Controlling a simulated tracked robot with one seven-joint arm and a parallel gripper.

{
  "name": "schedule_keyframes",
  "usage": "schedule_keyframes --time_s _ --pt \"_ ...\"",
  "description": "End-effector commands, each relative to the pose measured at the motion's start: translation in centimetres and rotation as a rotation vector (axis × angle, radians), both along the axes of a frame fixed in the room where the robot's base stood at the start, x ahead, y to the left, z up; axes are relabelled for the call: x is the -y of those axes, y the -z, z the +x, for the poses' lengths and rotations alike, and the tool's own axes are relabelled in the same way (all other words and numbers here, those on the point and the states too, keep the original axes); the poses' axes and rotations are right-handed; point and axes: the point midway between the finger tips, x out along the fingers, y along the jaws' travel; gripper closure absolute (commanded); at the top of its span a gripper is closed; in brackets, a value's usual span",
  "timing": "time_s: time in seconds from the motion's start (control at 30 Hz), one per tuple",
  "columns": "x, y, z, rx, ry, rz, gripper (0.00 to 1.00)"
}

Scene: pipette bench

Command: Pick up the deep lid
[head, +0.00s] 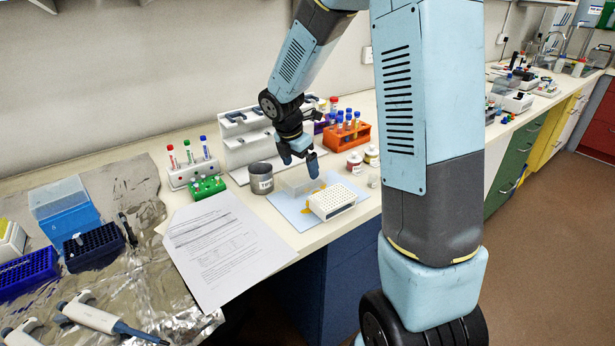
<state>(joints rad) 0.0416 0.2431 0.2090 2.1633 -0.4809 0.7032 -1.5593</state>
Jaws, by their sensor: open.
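A clear, see-through box-like piece (296,185), which looks like the deep lid, sits on a light blue mat (290,212) on the bench. A white rack (333,202) with a grid of holes stands beside it, at its lower right. My gripper (300,168) points down above the clear piece, with its two fingers apart and nothing visible between them. I cannot tell how far above the piece the fingertips are. Part of the piece's back edge is hard to see behind the fingers.
A grey cup (261,178) stands close left of the mat. An orange tube rack (346,136) and small jars (355,163) stand behind and right. A white pipette stand (250,145) is behind.

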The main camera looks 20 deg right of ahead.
Motion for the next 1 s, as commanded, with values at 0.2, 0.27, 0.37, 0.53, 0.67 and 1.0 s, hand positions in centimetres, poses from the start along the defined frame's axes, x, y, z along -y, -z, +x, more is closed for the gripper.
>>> schedule_keyframes --time_s 0.2,0.27,0.37,0.53,0.67,1.0 --pt "0.43 1.48 0.22 0.001 0.001 -0.001 0.0" --pt "0.44 1.53 0.22 0.001 0.001 -0.001 0.0" --pt "0.45 1.52 0.23 0.001 0.001 -0.001 0.0" --pt "0.45 1.51 0.22 0.0 0.001 0.0 0.11" --pt "0.46 1.51 0.22 0.0 0.001 0.0 0.24" --pt "0.49 1.5 0.21 0.0 0.002 0.0 0.35"
